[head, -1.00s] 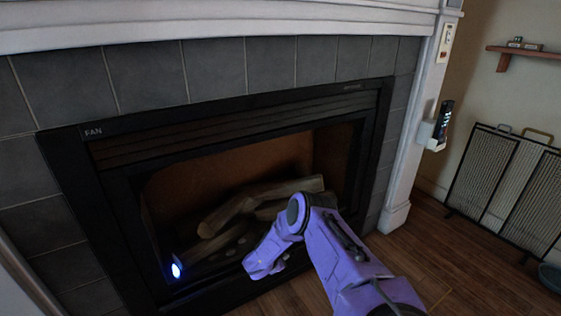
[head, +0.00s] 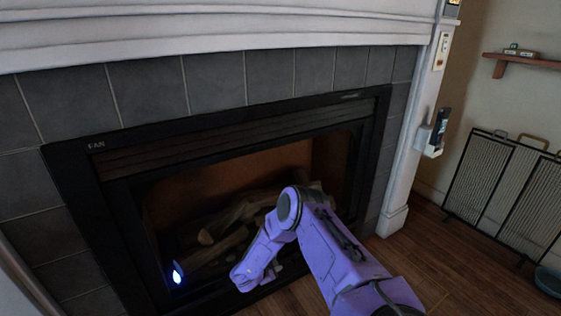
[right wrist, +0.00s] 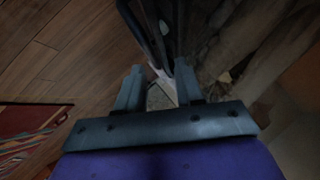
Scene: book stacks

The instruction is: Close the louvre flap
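A black fireplace frame with dark horizontal louvre slats (head: 240,138) above its opening fills the middle of the head view. I cannot tell which part is the flap; its lower front is partly hidden by my right arm. My right arm bends down toward the lower front edge, and its fingers are hidden in the head view. In the right wrist view my right gripper (right wrist: 159,90) has its fingers apart. Dark bars (right wrist: 160,35) and a small pale piece (right wrist: 163,84) lie beyond and between the fingertips. My left gripper is not in view.
Logs (head: 225,245) lie in the firebox and a small blue-white light (head: 178,272) glows at its lower left. A mesh screen (head: 505,185) stands at the right wall. Wood floor (head: 430,245) is clear between. A striped rug (right wrist: 30,130) shows in the wrist view.

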